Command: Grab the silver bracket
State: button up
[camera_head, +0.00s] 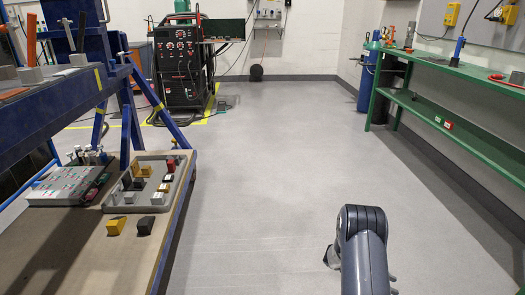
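I cannot single out the silver bracket for certain. A light silver piece (158,198) also lies in the grey parts tray (119,207) on the wooden bench, among yellow, black and red blocks. My arm rises at the bottom right, over the floor and well apart from the bench. Its gripper fingers do not show.
A welding machine (183,70) stands behind. A green shelf bench (460,75) lines the right wall. The middle floor is clear.

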aim_at(130, 199)
jog(key=i+u, duration=0.15)
jog(key=i, duration=0.6)
jog(key=i+l+u, duration=0.15)
jog(key=i, duration=0.6)
jog(key=i+u, duration=0.2)
jog(key=u, duration=0.25)
jog(key=i+l+u, duration=0.1)
jog(key=u, duration=0.3)
jog(key=i+l+u, duration=0.15)
jog(key=u, duration=0.3)
jog(key=i+l+u, duration=0.2)
jog(key=u, duration=0.2)
jog(key=i+u, duration=0.2)
jog(key=u, duration=0.2)
jog(key=i+l+u, duration=0.15)
jog(key=u, duration=0.25)
jog(key=i+l+u, duration=0.15)
jog(key=u, duration=0.25)
jog(key=i+l+u, duration=0.1)
jog(key=l+u, duration=0.25)
jog(key=j, duration=0.1)
